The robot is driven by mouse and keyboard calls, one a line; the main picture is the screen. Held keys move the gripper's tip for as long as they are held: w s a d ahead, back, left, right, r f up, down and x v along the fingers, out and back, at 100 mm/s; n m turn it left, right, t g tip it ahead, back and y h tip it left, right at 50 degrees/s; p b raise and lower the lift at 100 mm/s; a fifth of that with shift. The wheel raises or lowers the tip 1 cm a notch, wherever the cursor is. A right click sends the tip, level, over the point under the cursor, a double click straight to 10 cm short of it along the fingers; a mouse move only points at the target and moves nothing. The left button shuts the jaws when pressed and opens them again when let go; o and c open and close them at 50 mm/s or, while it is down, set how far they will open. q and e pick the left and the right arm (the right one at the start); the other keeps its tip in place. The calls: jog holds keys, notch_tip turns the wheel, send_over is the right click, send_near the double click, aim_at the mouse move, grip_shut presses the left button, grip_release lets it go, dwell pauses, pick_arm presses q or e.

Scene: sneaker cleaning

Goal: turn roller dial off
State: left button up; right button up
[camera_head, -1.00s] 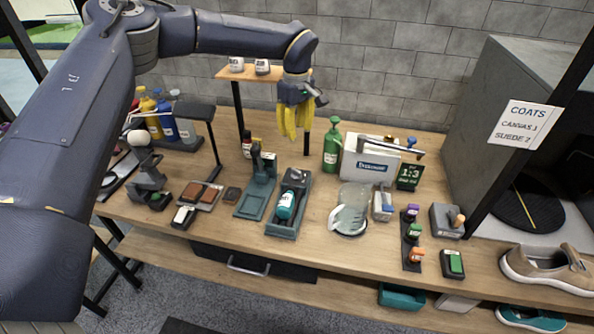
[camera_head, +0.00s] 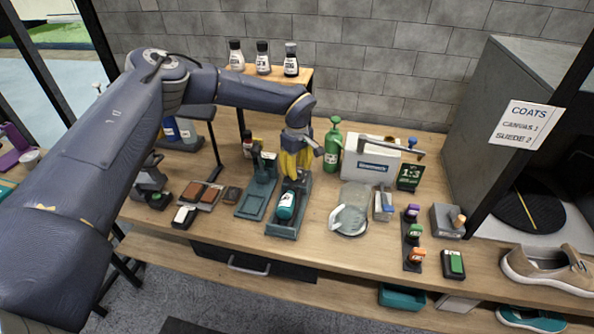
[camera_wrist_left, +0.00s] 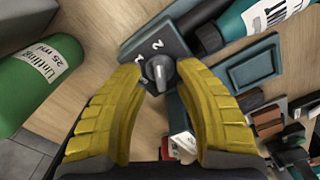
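The roller dial (camera_wrist_left: 157,72) is a grey knob on a dark teal-grey block (camera_wrist_left: 143,47) marked with numbers, in the left wrist view. The knob's pointer is turned roughly toward the "2", but I cannot read its setting surely. My left gripper (camera_wrist_left: 160,66) has yellow fingers spread on either side of the knob, with no clear grip on it. In the head view, my left gripper (camera_head: 296,177) points down over the back end of the roller tray (camera_head: 282,231) and hides the dial. A teal bottle-like roller (camera_head: 286,206) lies in that tray. My right gripper is not in view.
A green spray bottle (camera_head: 332,150) stands close to the right of my left gripper. A teal stand (camera_head: 252,203) is to the left. A glass jug (camera_head: 351,212) and a white box (camera_head: 371,165) are to the right. A shelf with several small bottles (camera_head: 262,58) is behind.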

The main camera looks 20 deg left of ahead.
pick_arm(q)
jog(key=shift+f, duration=0.4)
jog(key=shift+o, duration=0.2)
grip_shut()
